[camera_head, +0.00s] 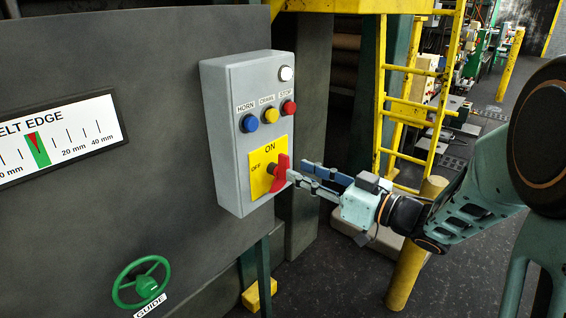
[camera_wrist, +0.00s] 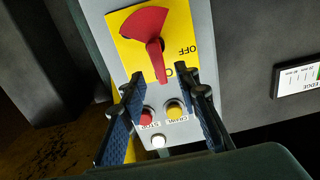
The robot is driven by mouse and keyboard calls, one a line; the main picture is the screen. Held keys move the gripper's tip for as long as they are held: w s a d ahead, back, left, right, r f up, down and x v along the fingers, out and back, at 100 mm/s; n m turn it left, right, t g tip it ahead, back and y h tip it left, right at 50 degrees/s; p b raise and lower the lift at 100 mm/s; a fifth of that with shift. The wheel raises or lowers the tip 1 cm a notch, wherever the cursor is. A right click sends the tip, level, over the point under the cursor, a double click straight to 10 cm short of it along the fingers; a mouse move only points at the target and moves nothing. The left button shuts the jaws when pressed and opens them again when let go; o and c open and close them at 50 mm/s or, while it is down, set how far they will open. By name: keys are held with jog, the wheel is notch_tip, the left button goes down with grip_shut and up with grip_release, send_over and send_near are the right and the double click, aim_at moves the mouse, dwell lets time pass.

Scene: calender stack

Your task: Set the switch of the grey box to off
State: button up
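The grey box (camera_head: 228,140) is mounted on the dark panel and carries a yellow switch plate (camera_head: 262,160) marked ON at the top and OFF at the left. The red switch handle (camera_head: 281,173) sits on this plate. In the wrist view, which is upside down, the handle (camera_wrist: 150,35) has a wide fan end and a narrow end pointing toward the partly covered ON label. My gripper (camera_head: 300,171) is open in front of the plate. In the wrist view its fingers (camera_wrist: 160,78) stand apart on either side of the narrow end. I cannot tell whether they touch it.
Above the plate are blue (camera_head: 249,123), yellow (camera_head: 271,115) and red (camera_head: 288,108) buttons and a white lamp (camera_head: 286,73). A green handwheel (camera_head: 141,282) is at lower left. A yellow ladder (camera_head: 408,105) and a yellow post (camera_head: 412,262) stand near my arm.

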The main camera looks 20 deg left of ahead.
aim_at(288, 166)
jog(key=x, duration=0.6)
jog(key=shift+p, duration=0.3)
jog(key=shift+c, duration=0.4)
grip_shut()
